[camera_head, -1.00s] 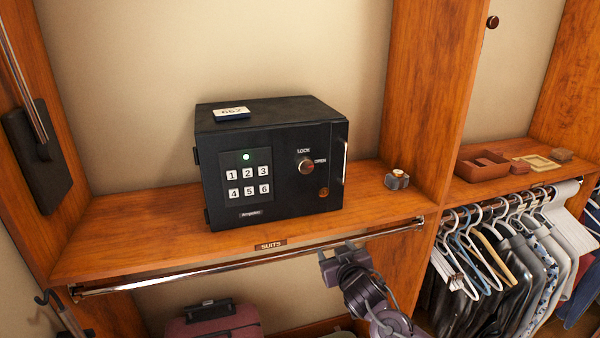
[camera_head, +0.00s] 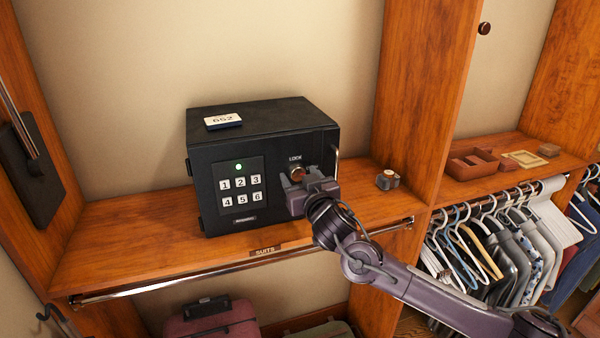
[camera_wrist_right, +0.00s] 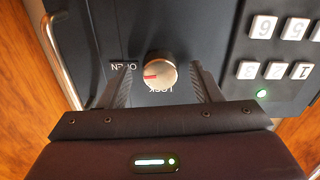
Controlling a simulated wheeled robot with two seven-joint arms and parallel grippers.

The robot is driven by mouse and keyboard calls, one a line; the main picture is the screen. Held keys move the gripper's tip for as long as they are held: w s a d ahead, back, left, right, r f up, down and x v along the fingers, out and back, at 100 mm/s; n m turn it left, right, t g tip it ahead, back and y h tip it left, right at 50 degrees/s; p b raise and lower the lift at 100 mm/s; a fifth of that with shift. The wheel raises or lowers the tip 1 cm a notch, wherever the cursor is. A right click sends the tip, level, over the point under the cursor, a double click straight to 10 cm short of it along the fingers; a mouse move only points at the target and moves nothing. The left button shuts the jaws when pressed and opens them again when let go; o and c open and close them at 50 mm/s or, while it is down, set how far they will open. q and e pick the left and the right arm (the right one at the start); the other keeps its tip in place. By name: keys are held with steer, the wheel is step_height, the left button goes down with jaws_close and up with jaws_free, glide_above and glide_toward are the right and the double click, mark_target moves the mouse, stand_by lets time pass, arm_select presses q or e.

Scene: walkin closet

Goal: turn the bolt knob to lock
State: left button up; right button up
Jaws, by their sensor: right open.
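The black safe (camera_head: 262,118) stands on the wooden shelf with its door shut. Its round bolt knob (camera_head: 297,170) is on the front, below the LOCK label; my right gripper partly covers it and hides the OPEN label in the head view. In the right wrist view, seen upside down, the silver knob (camera_wrist_right: 160,73) has a red mark pointing towards the OPEN label (camera_wrist_right: 123,66). My right gripper (camera_head: 301,177) is open, its two fingers on either side of the knob, with gaps showing in the wrist view (camera_wrist_right: 162,68). My left gripper is out of view.
The keypad (camera_head: 240,188) with a green light is left of the knob. A vertical bar handle (camera_wrist_right: 60,60) runs along the door edge. A hanging rail (camera_head: 180,283) runs below the shelf front.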

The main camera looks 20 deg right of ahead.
steer(key=shift+w, duration=0.15)
steer(key=c, duration=1)
